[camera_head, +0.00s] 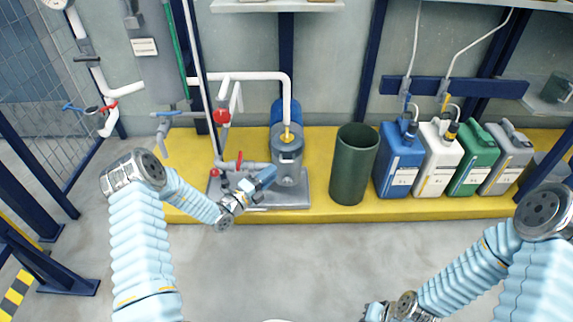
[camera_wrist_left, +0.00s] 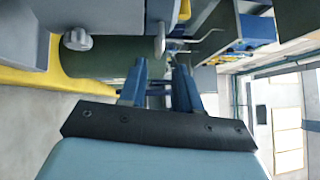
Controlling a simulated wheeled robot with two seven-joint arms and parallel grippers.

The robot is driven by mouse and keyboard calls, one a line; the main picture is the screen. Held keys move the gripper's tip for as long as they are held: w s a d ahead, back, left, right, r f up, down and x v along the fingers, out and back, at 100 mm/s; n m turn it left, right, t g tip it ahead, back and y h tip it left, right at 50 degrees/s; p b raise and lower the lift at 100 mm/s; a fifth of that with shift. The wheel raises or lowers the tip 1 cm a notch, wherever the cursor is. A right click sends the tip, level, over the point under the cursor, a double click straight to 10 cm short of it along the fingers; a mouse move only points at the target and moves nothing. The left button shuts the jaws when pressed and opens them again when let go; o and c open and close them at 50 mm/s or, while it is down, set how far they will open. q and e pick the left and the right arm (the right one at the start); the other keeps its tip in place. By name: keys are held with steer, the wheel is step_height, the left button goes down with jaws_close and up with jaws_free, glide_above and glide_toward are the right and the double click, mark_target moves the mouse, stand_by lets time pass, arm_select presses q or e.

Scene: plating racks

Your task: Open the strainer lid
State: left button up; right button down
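The strainer (camera_head: 287,158) is a grey upright cylinder on a metal base plate, with a white pipe coming down behind it. Its round grey lid (camera_head: 287,142) looks shut. My left gripper (camera_head: 268,174) is at the strainer's front left side, below lid level; I cannot tell whether it touches. In the left wrist view my left gripper (camera_wrist_left: 160,72) has its two blue fingers apart with nothing between them. A grey body with round knobs (camera_wrist_left: 77,40), likely the strainer, fills that view's upper left. My right gripper (camera_head: 375,311) is partly cut off at the bottom edge.
A green barrel (camera_head: 353,168) stands right of the strainer on the yellow platform (camera_head: 320,203). Blue, white, green and grey canisters (camera_head: 400,160) stand further right. White pipes and a red-handled valve (camera_head: 238,161) are at the left. The floor in front (camera_head: 300,255) is clear.

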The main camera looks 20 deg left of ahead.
mark_target(286, 162)
arm_select(q)
steer(key=b+x, duration=0.1)
steer(key=x, duration=0.6)
steer(key=shift+w+d, duration=0.2)
steer(key=shift+w, duration=0.1)
jaws_close()
